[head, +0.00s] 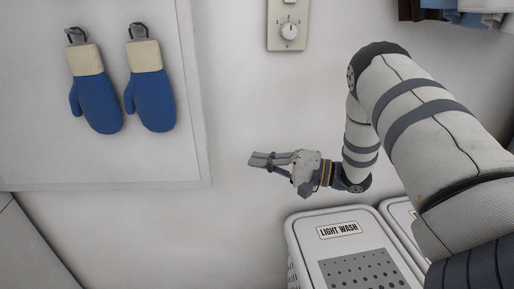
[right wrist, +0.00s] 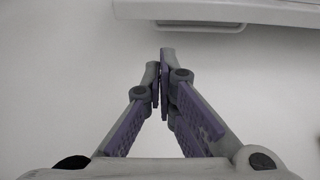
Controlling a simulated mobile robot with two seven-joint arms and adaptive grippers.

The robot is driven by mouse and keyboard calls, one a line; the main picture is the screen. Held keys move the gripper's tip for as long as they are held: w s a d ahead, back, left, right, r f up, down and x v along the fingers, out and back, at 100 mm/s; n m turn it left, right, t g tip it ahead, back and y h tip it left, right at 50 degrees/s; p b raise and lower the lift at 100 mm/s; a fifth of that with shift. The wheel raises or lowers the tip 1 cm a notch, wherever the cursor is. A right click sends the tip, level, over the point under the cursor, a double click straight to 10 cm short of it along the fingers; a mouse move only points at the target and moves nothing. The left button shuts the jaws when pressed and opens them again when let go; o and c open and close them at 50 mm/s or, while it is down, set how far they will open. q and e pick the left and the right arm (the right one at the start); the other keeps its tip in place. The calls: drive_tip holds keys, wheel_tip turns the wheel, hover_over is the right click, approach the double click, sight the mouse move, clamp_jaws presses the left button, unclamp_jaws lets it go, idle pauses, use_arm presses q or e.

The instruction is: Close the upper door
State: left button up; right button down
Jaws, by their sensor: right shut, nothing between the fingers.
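No part is marked as the upper door. A large white panel (head: 55,155) with a raised right edge fills the upper left of the head view; I cannot tell whether it is the upper door. My right gripper (head: 262,160) is shut and empty, pointing left in front of the white wall, to the right of the panel's lower corner and apart from it in the picture. In the right wrist view its fingertips (right wrist: 163,65) are together with nothing between them. My left gripper is not in view.
Two blue mittens (head: 151,100) hang on hooks on the panel. A dial plate (head: 288,27) is on the wall above. A white LIGHT WASH hamper (head: 310,235) stands below my right arm. Clothes (head: 455,12) hang at the top right. A white ledge (right wrist: 235,12) crosses the right wrist view's top.

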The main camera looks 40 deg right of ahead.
drive_tip(key=x, duration=1)
drive_tip(key=shift+a+b, duration=0.3)
drive_tip(key=shift+r, duration=0.1)
